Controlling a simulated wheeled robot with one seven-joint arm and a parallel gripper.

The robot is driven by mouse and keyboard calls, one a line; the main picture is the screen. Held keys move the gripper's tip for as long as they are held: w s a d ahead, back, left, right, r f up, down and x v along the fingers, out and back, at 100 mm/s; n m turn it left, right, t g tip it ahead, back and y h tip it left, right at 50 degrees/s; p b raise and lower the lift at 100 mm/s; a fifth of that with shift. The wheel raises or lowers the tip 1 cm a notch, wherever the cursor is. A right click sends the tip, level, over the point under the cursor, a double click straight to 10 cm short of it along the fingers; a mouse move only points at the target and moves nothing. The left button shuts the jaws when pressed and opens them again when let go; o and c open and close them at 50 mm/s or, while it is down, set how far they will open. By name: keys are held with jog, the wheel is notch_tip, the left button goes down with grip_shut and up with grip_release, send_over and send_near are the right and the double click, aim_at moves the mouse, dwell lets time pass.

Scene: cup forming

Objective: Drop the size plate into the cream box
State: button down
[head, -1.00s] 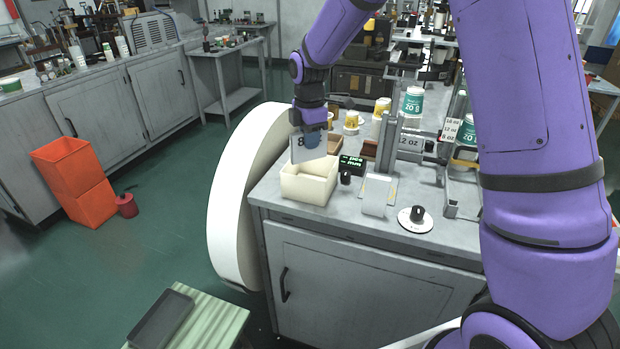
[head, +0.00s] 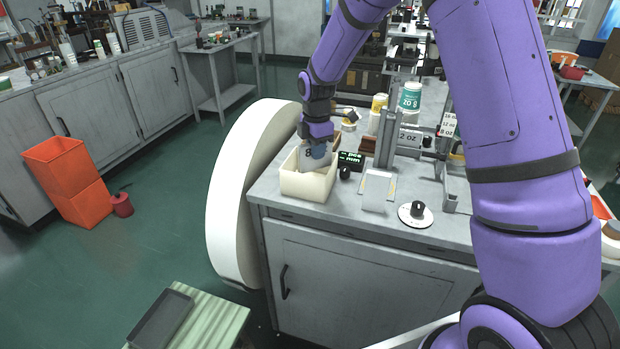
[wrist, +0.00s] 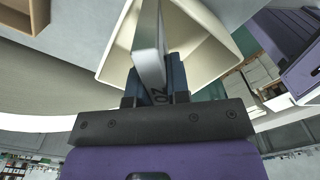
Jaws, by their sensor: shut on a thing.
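The cream box (head: 306,184) stands at the left front corner of the grey workbench, open at the top. It also shows in the wrist view (wrist: 208,62). In the wrist view the plate (wrist: 149,45) is seen nearly edge-on between the fingers. My gripper (head: 319,150) is shut on the plate, just above the box. The plate's lower edge is hidden by the box's front wall.
A small black display (head: 350,158) and a black knob (head: 345,173) stand just right of the box. A large white wheel-like disc (head: 228,200) is left of the bench.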

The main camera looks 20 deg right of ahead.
jog(key=c, duration=1)
grip_release()
notch_tip(320, 180, up, 11)
jog(key=shift+f, duration=0.2)
jog(key=shift+r, duration=0.1)
